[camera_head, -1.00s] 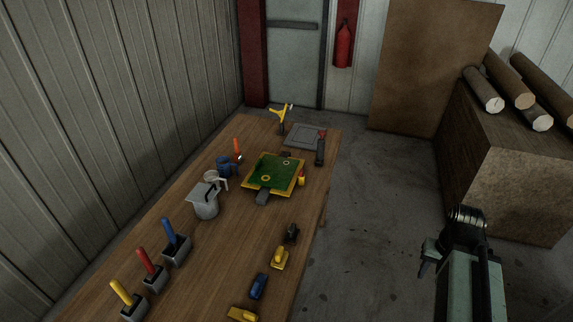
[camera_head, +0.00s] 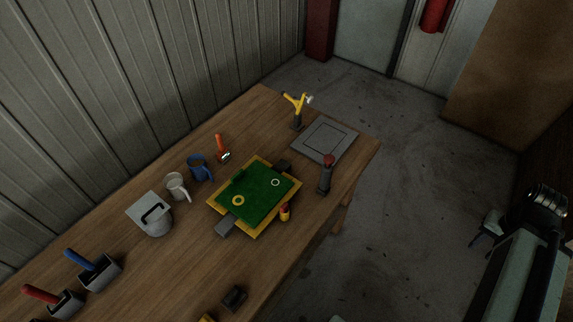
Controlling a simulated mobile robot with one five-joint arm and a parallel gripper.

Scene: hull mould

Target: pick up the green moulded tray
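The green moulded tray (camera_head: 262,191) lies flat on the wooden table, inside a yellow frame (camera_head: 223,218) that rims it. A yellow ring and a pale ring show on its green surface. A grey block sticks out at the frame's near-left end and a dark one at its far end. My arm is at the right edge, off the table and well apart from the tray. What looks like my gripper (camera_head: 486,228) is small and dark there; its fingers are too unclear to tell open from shut.
Close around the frame are a blue mug (camera_head: 200,168), a white mug (camera_head: 177,187), a lidded grey pot (camera_head: 153,215), a red-topped dark tool (camera_head: 326,175) and a small red-yellow object (camera_head: 285,212). A grey plate (camera_head: 324,140) lies beyond.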

